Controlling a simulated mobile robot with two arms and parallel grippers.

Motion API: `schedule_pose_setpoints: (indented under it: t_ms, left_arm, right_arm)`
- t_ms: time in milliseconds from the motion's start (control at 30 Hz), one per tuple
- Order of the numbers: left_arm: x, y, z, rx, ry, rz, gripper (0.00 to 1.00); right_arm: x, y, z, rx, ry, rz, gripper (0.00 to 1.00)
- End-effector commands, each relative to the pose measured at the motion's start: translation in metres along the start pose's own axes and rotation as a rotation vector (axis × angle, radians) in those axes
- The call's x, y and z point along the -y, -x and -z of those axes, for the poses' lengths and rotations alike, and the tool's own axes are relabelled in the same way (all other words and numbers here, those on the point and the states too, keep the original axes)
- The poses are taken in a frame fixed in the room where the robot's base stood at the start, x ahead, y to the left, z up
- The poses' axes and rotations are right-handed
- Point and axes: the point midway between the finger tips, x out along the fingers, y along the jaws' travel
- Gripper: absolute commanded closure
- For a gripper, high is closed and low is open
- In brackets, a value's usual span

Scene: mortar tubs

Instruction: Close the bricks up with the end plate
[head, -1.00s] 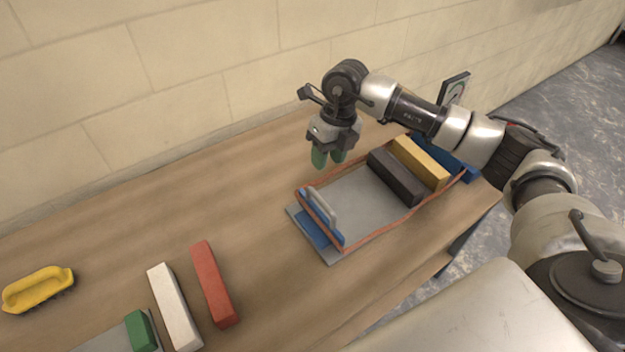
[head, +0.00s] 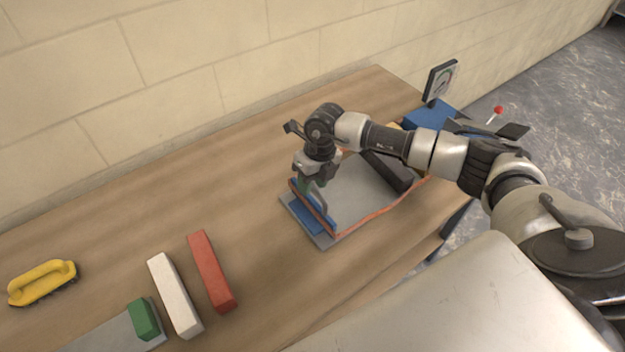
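The blue end plate (head: 325,219) with its grey handle stands at the near left end of the grey tray (head: 352,188). My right gripper (head: 306,188) is down at the handle, its green fingertips overlapping it. Whether they are closed on it cannot be told. A black brick (head: 388,171) lies across the tray's far part, partly behind my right arm. Only a small bit of the yellow brick (head: 393,126) shows beyond it. An orange band (head: 372,217) runs around the tray. My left gripper is out of view.
A red brick (head: 211,271), a white brick (head: 175,294) and a green brick (head: 143,319) are at the lower left. A yellow-handled brush (head: 42,282) lies at the far left. A dial gauge (head: 440,81) stands by a blue block (head: 430,115). The table's middle is clear.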

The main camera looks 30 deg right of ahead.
Motion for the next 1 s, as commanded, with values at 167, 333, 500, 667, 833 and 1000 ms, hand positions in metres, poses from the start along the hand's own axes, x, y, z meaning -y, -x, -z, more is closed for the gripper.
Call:
schedule_pose_setpoints:
  t_ms: [167,333,500,667,833,1000]
  left_arm:
    - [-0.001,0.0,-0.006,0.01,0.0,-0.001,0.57]
    - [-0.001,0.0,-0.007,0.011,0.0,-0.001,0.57]
    - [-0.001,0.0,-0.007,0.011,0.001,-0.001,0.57]
    - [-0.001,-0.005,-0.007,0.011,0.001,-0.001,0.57]
    - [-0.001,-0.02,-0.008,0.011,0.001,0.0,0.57]
    - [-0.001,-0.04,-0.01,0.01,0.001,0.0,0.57]
  right_arm:
    - [0.0,0.0,0.0,0.0,0.0,0.0,0.88]
    - [0.0,0.0,0.0,0.0,0.0,0.0,1.0]
    - [0.0,0.001,0.0,0.0,0.0,0.0,1.0]
    - [0.011,0.001,0.0,0.001,-0.003,0.002,1.0]
    - [0.044,0.005,0.0,0.003,-0.007,0.004,1.0]
    - [0.092,0.014,0.0,0.005,-0.009,0.006,1.0]
